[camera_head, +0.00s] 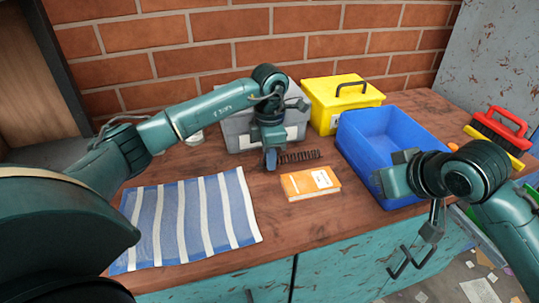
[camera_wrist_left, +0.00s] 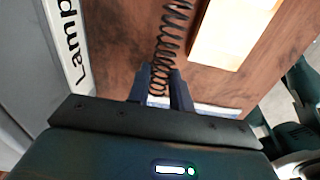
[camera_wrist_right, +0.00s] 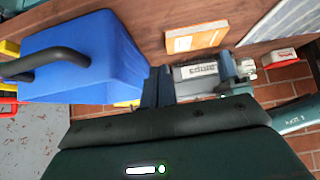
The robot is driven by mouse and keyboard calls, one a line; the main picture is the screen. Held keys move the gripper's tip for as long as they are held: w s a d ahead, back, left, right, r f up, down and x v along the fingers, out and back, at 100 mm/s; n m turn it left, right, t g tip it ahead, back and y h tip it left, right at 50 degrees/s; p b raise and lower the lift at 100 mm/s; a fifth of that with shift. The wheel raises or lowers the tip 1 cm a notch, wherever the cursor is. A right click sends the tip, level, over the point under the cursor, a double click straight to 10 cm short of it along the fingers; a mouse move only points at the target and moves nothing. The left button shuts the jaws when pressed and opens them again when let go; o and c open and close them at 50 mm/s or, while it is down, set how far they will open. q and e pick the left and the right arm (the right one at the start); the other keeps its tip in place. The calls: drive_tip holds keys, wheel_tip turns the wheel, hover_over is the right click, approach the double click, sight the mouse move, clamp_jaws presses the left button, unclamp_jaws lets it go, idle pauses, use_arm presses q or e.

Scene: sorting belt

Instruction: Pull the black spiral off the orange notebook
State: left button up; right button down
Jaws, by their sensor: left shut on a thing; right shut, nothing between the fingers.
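The orange notebook (camera_head: 305,186) lies flat on the wooden bench, left of the blue bin. It also shows in the left wrist view (camera_wrist_left: 232,30) and the right wrist view (camera_wrist_right: 196,38). The black spiral (camera_head: 302,156) is apart from the notebook, behind its far edge, with a strip of bare wood between them. My left gripper (camera_head: 270,160) points down and is shut on one end of the spiral, seen between its fingers in the left wrist view (camera_wrist_left: 171,35). My right gripper (camera_wrist_right: 157,82) is shut and empty, beside the blue bin near the bench's front right.
A blue bin (camera_head: 375,170) stands right of the notebook. A grey crate (camera_head: 237,131) and a yellow lidded box (camera_head: 335,95) stand behind. A blue-and-white striped cloth (camera_head: 190,220) lies front left. A red brush (camera_head: 498,130) lies at the right. Bare wood surrounds the notebook.

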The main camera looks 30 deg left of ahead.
drive_tip(key=s+d, duration=0.2)
drive_tip(key=d, duration=0.5)
drive_tip(key=shift+s+d, duration=0.15)
drive_tip(key=shift+d, duration=0.05)
use_arm(q)
drive_tip(key=shift+r, duration=0.1)
